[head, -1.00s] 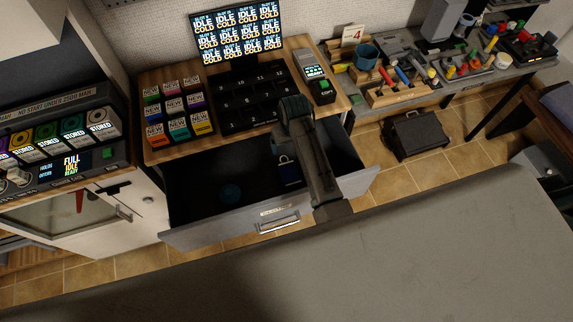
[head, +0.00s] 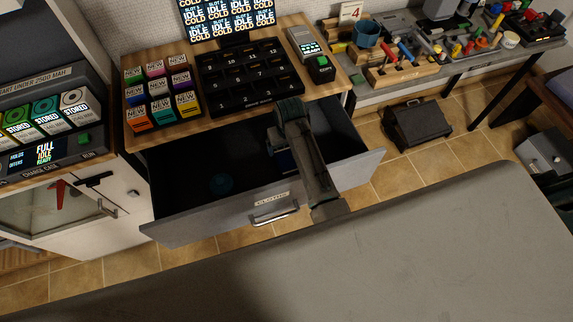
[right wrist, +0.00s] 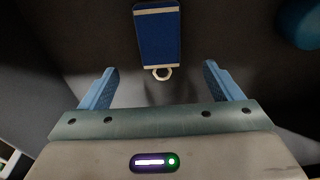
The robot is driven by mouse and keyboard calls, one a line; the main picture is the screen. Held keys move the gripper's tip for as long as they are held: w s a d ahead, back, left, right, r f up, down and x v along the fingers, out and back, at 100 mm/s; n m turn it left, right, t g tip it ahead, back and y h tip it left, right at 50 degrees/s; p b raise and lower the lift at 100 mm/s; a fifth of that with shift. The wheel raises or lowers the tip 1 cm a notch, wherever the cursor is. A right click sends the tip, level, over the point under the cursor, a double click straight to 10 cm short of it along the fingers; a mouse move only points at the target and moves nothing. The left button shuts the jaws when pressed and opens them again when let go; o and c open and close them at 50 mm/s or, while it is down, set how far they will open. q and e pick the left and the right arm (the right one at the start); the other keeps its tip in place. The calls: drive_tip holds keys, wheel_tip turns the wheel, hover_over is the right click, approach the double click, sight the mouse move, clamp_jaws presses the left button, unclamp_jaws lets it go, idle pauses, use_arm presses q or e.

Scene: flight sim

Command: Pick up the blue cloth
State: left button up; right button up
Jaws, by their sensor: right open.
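A blue cloth (right wrist: 158,35), a flat rectangle with pale bands and a pale ring at its near end, lies in the open drawer. In the head view the cloth (head: 285,161) is mostly hidden behind my right arm. My right gripper (right wrist: 159,68) is open and empty. Its two blue fingers point toward the cloth, with the ring about midway between their tips in the picture. I cannot tell how high the fingers are above the drawer floor. In the head view my right arm reaches over the drawer front. My left gripper is not in view.
The drawer's front panel (head: 225,216) and side walls stand around the cloth. Above is a countertop with small coloured boxes (head: 162,92) and a black numbered tray (head: 250,78). A grey surface (head: 420,250) fills the foreground.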

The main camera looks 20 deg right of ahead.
sight(285, 157)
drive_tip(key=f, duration=0.3)
drive_tip(key=w+f, duration=0.1)
drive_tip(key=f, duration=0.2)
drive_tip(key=w+f+p, duration=0.1)
drive_tip(key=f, duration=0.2)
drive_tip(key=shift+f, duration=0.35)
drive_tip(key=shift+c, duration=0.3)
drive_tip(key=c, duration=1)
